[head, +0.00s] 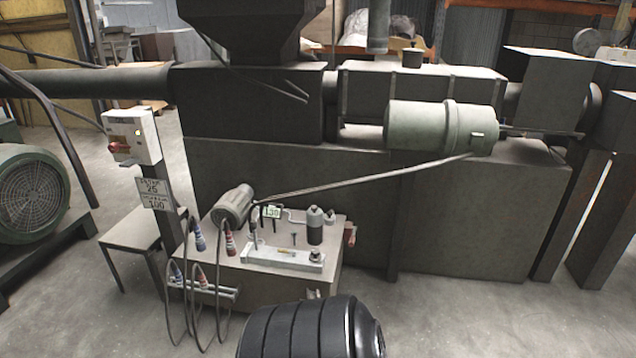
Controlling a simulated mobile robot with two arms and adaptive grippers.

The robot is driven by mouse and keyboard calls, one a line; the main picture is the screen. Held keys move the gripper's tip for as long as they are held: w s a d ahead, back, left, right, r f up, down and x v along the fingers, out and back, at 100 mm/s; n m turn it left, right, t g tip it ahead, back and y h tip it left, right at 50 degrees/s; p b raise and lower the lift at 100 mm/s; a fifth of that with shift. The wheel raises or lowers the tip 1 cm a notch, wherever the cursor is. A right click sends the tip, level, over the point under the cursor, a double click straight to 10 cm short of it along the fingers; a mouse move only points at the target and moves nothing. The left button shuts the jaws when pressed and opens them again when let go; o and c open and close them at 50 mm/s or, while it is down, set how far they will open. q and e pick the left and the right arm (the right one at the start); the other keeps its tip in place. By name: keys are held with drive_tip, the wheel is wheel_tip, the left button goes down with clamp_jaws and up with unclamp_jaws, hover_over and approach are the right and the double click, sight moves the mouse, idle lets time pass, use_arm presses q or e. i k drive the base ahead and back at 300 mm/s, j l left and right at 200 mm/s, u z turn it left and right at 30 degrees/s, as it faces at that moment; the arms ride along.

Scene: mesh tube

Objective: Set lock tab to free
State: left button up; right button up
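I cannot pick out the lock tab for certain; the small fittings are too small to read. A low steel box (270,282) stands in the middle, with a pale metal block (283,256) on its top. A small yellow-orange piece (279,249) lies along that block, and a dark knob (316,254) sits at its right end. A red handle (350,236) sticks out at the box's right side. A white switch box (132,136) with a red knob (119,147) stands on a post to the left. Neither gripper shows.
A large dark machine (300,190) with a green cylinder (428,128) fills the back. Hoses and coloured plugs (200,240) hang at the box's left. A small stool (142,232) stands beside the post. A green motor (32,195) is far left. The floor at right front is clear.

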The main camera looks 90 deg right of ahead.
sight(282, 250)
drive_tip(key=l+z, duration=0.2)
drive_tip(key=z, duration=0.25)
drive_tip(key=l+z, duration=0.25)
drive_tip(key=z, duration=0.2)
drive_tip(key=i+l+z, duration=0.1)
drive_tip(key=z, duration=0.4)
drive_tip(key=i+l+z, duration=0.1)
drive_tip(key=l+z, duration=0.15)
drive_tip(key=z, duration=0.2)
